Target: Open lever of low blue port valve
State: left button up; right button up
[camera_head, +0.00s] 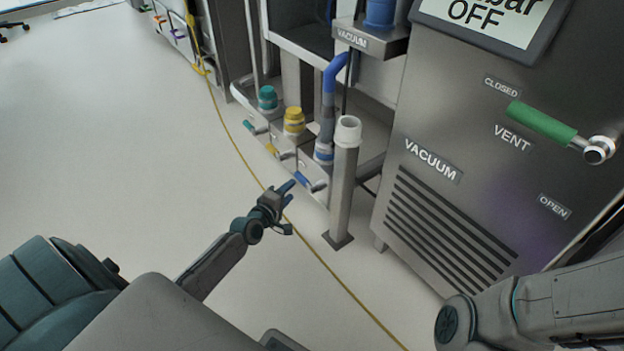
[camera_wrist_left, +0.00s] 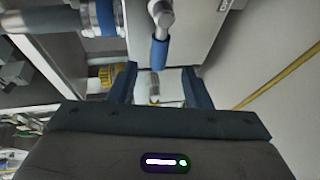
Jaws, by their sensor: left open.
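The low blue port valve has a blue-gripped lever (camera_head: 304,180) low on the grey cabinet base, at the foot of the blue hose (camera_head: 329,90). In the left wrist view the lever (camera_wrist_left: 159,52) points toward me from its metal pivot. My left gripper (camera_head: 285,191) is open and just left of the lever's end in the head view. In the left wrist view its two fingers (camera_wrist_left: 159,88) stand apart, with the lever's blue end ahead between them. I see no contact. My right gripper is out of view.
A metal post (camera_head: 342,190) stands right of the blue valve. Yellow (camera_head: 294,121) and teal (camera_head: 267,97) port valves sit beyond it. The steel cabinet (camera_head: 440,200) with a green vent lever (camera_head: 541,123) fills the right. The floor at left is clear, crossed by a yellow line.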

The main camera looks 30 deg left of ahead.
aim_at(300, 180)
pick_arm(q)
jog(key=w+b, duration=0.1)
jog(key=w, duration=0.1)
jog(key=w+f+b, duration=0.1)
jog(key=w, duration=0.1)
jog(key=w+b, duration=0.2)
jog(key=w, duration=0.1)
jog(key=shift+w+f, duration=0.1)
jog(key=shift+f, duration=0.25)
jog(key=shift+w, duration=0.6)
jog(key=shift+r, duration=0.1)
grip_shut()
